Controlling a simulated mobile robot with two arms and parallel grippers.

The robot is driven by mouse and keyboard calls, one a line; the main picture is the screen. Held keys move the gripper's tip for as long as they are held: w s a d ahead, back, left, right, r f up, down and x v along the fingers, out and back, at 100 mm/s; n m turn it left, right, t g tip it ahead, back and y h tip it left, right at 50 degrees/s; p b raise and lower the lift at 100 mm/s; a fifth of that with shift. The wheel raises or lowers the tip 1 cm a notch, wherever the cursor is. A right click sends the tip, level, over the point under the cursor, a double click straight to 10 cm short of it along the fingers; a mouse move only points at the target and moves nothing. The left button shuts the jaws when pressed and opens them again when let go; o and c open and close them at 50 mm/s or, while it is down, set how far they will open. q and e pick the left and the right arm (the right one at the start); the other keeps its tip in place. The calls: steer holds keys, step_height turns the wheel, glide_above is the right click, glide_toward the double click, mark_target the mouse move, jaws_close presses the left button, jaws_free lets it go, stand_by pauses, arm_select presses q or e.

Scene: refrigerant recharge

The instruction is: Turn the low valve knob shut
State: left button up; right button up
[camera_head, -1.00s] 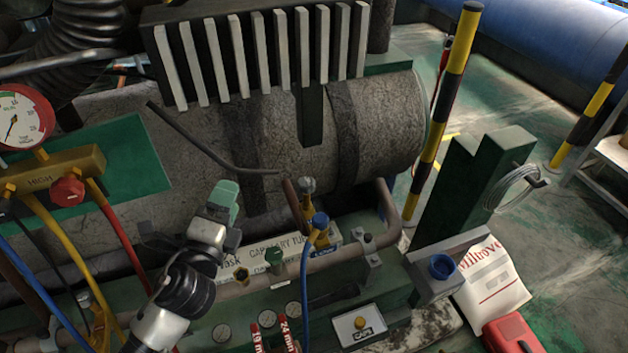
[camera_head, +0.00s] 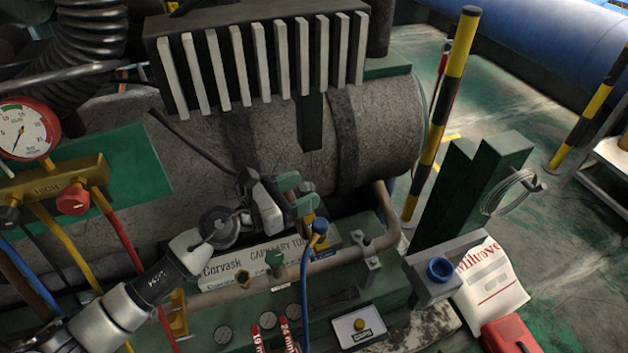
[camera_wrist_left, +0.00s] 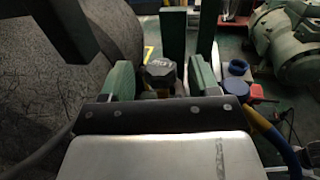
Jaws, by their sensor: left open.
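A dark faceted knob (camera_wrist_left: 160,73) with a small pale label, which I take to be the low valve knob, shows in the left wrist view. It stands between the two green finger pads of my left gripper (camera_head: 298,193). The gripper is open around it, and I cannot tell if either pad touches. In the head view the gripper hides most of the knob. The blue fitting (camera_head: 320,226) with its blue hose sits just below and right of the fingers.
The finned block (camera_head: 262,60) is above the gripper, and the large grey cylinder (camera_head: 385,130) lies behind it. A copper pipe (camera_head: 385,225) bends to the right. The gauge manifold (camera_head: 50,180) with its red knob (camera_head: 73,198) is at the left.

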mark_target(313, 185)
arm_select(q)
steer(key=x, duration=0.3)
steer(key=shift+w+d, duration=0.1)
steer(key=shift+d, duration=0.1)
steer(key=c, duration=0.9)
